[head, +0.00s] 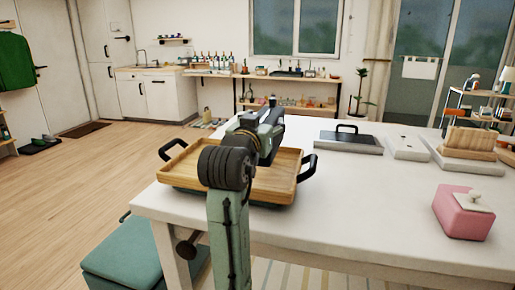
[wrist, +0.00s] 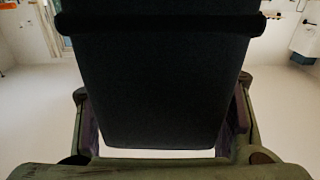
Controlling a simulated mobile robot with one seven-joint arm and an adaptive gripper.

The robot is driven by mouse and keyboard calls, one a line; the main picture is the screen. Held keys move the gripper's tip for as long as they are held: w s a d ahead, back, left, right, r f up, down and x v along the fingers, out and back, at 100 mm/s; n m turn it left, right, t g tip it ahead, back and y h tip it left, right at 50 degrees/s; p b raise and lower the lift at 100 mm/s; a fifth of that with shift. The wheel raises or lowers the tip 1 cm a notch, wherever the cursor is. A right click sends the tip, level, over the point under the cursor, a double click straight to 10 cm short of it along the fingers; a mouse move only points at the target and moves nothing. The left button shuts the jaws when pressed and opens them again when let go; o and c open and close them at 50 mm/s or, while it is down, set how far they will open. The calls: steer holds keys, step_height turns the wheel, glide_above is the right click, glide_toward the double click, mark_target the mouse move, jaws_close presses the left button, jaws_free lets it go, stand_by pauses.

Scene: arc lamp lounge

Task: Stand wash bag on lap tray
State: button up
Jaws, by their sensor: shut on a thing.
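The lap tray (head: 275,185), pale wood with a raised rim and black handles, lies at the left end of the white table. In the head view my gripper (head: 268,128) is over the tray, with my arm covering part of it. In the wrist view a dark, nearly black wash bag (wrist: 160,75) fills the middle between the two fingers of my gripper (wrist: 163,125), which is shut on it. The bag is mostly hidden behind my arm in the head view. I cannot tell whether its bottom touches the tray.
The white table (head: 350,215) is clear in the middle. A pink box with a white lid (head: 463,213) stands at the right. A dark slab with a handle (head: 350,141), a pale board (head: 408,148) and a wooden rack (head: 468,141) sit along the back. A teal stool (head: 135,255) stands at front left.

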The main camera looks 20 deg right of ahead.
steer(key=shift+f, duration=2.7)
steer(key=shift+f, duration=0.15)
steer(key=o, duration=1.6)
steer(key=shift+f, duration=0.1)
steer(key=shift+o, duration=0.2)
